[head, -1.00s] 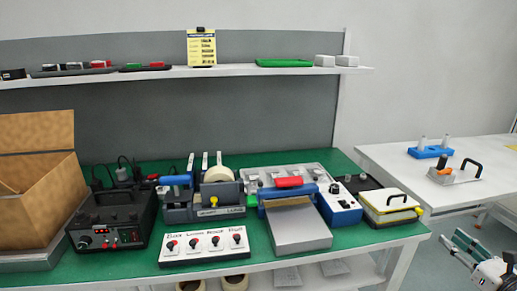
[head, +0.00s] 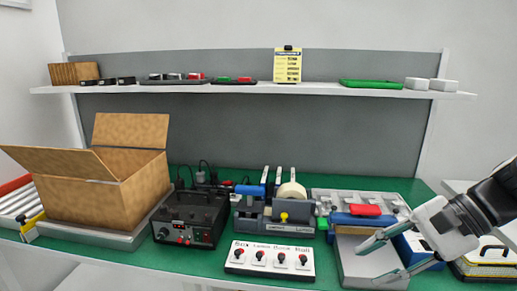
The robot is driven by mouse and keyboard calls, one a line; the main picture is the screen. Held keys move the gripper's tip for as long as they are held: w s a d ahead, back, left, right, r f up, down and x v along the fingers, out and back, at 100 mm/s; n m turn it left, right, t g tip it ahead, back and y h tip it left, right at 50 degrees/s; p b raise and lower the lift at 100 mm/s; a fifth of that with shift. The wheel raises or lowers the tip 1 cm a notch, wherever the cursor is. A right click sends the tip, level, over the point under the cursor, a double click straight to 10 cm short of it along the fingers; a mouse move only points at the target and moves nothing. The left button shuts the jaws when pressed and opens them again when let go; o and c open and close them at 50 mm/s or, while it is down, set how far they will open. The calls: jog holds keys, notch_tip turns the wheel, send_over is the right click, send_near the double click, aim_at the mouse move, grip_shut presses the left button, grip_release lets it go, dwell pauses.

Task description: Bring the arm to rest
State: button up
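My gripper (head: 369,265) is at the right of the head view, at the end of my arm, pointing left and down. Its two fingers are spread apart with nothing seen between them. In the picture it lies in front of the grey sloped plate (head: 358,262) of a blue-framed device. I cannot tell how high it is above that plate or whether it touches it.
The green bench holds an open cardboard box (head: 128,193), a black control box (head: 190,220), a label machine (head: 262,224) and a white switch panel (head: 270,259). A yellow-edged device (head: 490,252) stands partly behind my arm. A shelf (head: 300,88) runs above.

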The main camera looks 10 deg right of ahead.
jog(key=s+a+r+n+g+h, duration=0.1)
jog(key=s+a+n+h, duration=0.1)
jog(key=s+n+h, duration=0.45)
jog(key=s+a+n+g+h, duration=0.1)
jog(key=s+a+n+h, duration=0.2)
jog(key=s+n, duration=0.55)
notch_tip(320, 180, up, 17)
jog(key=s+m+t+p, duration=0.1)
jog(key=t+p, duration=0.2)
jog(key=p, duration=1.2)
jog(key=shift+d, duration=0.2)
jog(key=shift+f+y, duration=0.1)
jog(key=shift+y, duration=0.15)
